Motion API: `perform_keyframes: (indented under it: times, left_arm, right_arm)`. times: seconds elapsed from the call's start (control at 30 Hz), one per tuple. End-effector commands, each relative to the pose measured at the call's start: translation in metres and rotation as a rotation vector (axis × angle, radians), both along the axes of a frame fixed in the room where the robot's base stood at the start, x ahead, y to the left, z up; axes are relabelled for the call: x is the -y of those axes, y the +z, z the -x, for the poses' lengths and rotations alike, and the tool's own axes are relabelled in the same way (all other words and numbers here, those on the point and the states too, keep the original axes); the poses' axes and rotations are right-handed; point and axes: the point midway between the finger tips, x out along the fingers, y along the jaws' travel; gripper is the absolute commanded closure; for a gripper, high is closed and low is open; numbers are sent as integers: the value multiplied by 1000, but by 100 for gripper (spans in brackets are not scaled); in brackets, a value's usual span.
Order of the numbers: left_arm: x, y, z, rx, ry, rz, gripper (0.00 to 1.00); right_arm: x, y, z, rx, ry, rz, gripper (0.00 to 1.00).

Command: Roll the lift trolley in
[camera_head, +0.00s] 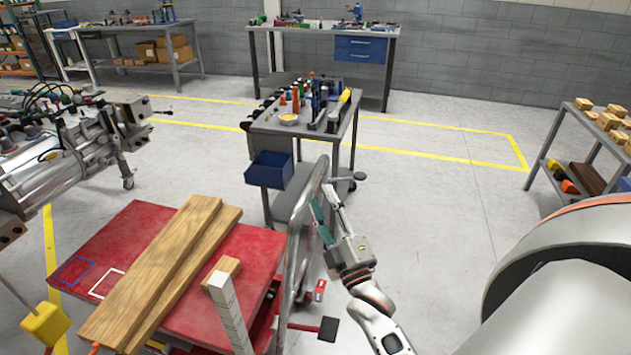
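The lift trolley (256,252) has a red platform and stands at the lower left. Its grey tubular push handle (299,222) rises at the platform's right end. Two long wooden planks, a small wood block and an upright marked pale post are on or over the platform. My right gripper (326,204) is just right of the handle, pointing up and away. Its two fingers look spread, with no object clearly between them. I cannot tell whether a finger touches the handle. My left gripper is out of view.
A metal chassis assembly (66,150) stands at left, beyond the trolley. A tool cart (335,135) with a blue bin (269,169) stands behind the handle. Workbenches line the back wall; a shelf (575,140) is at right. Yellow-lined floor (440,205) is clear right of centre.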

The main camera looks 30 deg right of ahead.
Motion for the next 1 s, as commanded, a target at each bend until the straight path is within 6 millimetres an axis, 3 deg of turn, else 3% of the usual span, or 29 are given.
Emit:
perform_keyframes:
  times: [0.33,0.77,0.9,1.0]
  left_arm:
    - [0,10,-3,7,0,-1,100]
    - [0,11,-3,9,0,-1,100]
    - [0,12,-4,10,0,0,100]
    - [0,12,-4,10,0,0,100]
  right_arm:
    - [8,21,-46,1,1,0,64]
    - [10,24,-55,-2,2,-2,64]
    - [10,24,-55,-2,2,-2,100]
    - [10,24,-55,-2,2,-2,100]
